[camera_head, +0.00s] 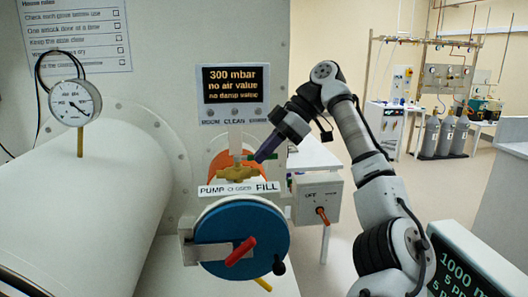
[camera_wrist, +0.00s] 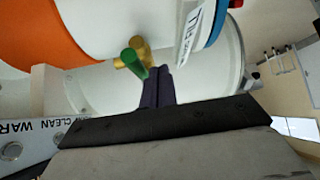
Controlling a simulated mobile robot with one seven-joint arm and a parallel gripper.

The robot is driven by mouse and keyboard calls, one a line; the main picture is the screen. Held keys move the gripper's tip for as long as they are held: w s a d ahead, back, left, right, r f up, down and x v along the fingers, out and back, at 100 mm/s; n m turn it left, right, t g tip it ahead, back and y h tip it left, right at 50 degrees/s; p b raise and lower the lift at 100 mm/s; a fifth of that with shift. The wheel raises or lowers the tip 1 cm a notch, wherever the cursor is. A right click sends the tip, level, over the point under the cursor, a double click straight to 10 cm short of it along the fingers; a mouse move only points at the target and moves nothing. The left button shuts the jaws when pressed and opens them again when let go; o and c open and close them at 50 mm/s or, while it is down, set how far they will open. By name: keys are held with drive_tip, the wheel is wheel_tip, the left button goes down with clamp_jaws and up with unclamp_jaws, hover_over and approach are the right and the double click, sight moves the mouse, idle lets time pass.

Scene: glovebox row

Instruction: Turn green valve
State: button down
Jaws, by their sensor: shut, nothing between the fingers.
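The green valve handle (camera_head: 246,157) sits on a brass valve body (camera_head: 237,174), above a white label reading PUMP, CLOSED and FILL (camera_head: 240,188). In the wrist view the green handle (camera_wrist: 133,62) points toward the camera from the brass body (camera_wrist: 143,50). My gripper (camera_head: 259,158) comes in from the upper right, its dark purple fingers together and empty. In the wrist view the fingertips (camera_wrist: 158,70) are just right of the green handle. A narrow gap seems to show there, but I cannot tell whether they touch.
A display reading 300 mbar (camera_head: 233,84) stands above the valve. A blue round door (camera_head: 225,218) with a red handle (camera_head: 241,251) is below it. An orange part (camera_head: 222,160) lies behind. A grey box with an orange-red handle (camera_head: 318,199) is at right.

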drive_tip(key=shift+w+a+f+n+g+h, duration=0.1)
drive_tip(key=shift+w+a+n+g+h, duration=0.15)
drive_tip(key=shift+n+g, duration=0.2)
drive_tip(key=shift+w+d, duration=0.1)
drive_tip(key=shift+w+d+r+n, duration=0.15)
drive_tip(key=shift+d+r+n, duration=0.1)
drive_tip(key=shift+r, duration=0.05)
idle(0.5)
drive_tip(key=shift+a+f, duration=0.1)
drive_tip(key=shift+f, duration=0.1)
drive_tip(key=shift+s+a+f, duration=0.15)
drive_tip(key=shift+s+f, duration=0.05)
drive_tip(key=shift+s, duration=0.05)
